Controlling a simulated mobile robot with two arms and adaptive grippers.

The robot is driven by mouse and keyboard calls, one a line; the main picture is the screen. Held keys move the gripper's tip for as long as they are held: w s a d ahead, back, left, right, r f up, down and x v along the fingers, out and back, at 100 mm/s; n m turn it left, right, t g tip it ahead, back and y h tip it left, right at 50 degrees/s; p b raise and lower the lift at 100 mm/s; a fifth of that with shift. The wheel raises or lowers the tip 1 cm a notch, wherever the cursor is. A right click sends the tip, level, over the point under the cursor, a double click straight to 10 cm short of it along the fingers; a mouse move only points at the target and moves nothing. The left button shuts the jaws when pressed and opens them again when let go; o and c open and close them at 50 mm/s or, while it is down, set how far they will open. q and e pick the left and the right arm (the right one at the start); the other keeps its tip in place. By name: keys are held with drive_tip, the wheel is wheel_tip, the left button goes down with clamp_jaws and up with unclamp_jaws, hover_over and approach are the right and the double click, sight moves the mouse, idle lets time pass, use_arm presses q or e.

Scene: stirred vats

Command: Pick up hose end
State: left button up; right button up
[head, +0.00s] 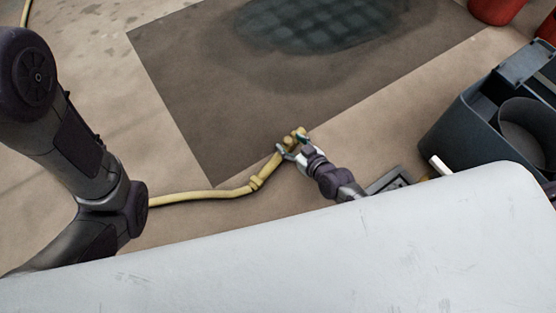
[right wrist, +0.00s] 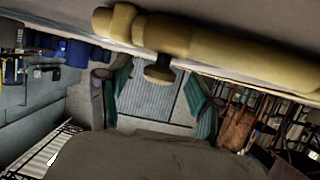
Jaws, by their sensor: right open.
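The pale yellow hose end (head: 278,160) lies on the floor at the front edge of the dark mat, with a thicker collar and a stubby tip. My right gripper (head: 291,145) is at the hose end, its fingers spread around or just over it. In the right wrist view the hose end (right wrist: 205,42) runs across the top, just beyond the open fingers (right wrist: 158,85). A small dark knob (right wrist: 158,73) on it points in between them. I cannot tell whether the fingers touch the hose. My left arm shows at the left of the head view, its gripper out of sight.
The hose (head: 200,196) trails left behind my left arm. The dark mat (head: 200,95) has a wet, dark patch. A grey-blue bin (head: 455,135) stands at the right, and a red container (head: 495,8) at the top right.

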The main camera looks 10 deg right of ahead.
clamp_jaws()
idle(0.3)
